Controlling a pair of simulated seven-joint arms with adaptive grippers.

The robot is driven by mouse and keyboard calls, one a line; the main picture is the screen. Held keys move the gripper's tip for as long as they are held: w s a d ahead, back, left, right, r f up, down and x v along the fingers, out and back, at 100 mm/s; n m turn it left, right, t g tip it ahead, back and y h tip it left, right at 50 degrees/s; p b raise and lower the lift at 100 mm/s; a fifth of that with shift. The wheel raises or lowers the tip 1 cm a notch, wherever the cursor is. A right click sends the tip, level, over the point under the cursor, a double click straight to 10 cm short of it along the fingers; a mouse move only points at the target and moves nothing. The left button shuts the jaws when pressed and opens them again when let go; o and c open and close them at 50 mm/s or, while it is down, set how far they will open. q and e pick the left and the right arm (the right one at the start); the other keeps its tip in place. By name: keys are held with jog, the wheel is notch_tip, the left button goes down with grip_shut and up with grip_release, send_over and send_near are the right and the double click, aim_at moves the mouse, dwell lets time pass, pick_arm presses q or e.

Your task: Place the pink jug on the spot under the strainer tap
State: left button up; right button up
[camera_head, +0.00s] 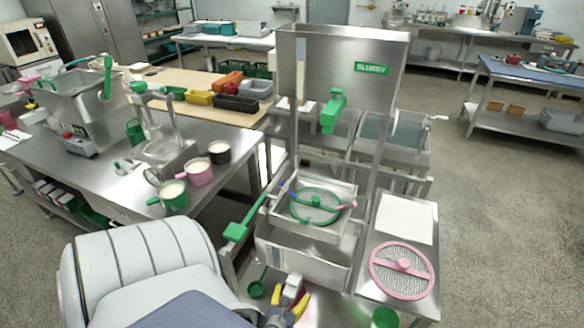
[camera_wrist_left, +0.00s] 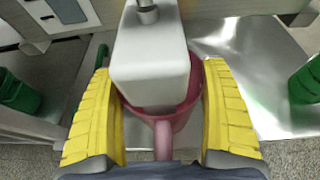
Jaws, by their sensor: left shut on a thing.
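The pink jug (camera_wrist_left: 196,92) is between the yellow fingers of my left gripper (camera_wrist_left: 158,85) in the left wrist view, its handle (camera_wrist_left: 163,140) toward the camera. A pale grey block (camera_wrist_left: 150,65) with a metal stub overlaps the jug's mouth in this view; I cannot tell whether it is the tap. In the head view my left gripper (camera_head: 287,302) is low in front of the steel machine, below its basin (camera_head: 303,258); the jug there is mostly hidden. A green round strainer (camera_head: 316,206) sits in the tray above. My right gripper is out of view.
A bare steel surface (camera_wrist_left: 250,70) lies right of the jug. A pink-rimmed strainer (camera_head: 402,270) lies on the right-hand bench. Filled green, pink and black jugs stand on the left table (camera_head: 110,185).

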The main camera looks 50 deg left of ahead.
pick_arm(q)
jog(key=shift+f, duration=2.45)
jog(key=shift+f, duration=0.1)
jog(key=o, duration=1.5)
jog(key=shift+f, duration=0.1)
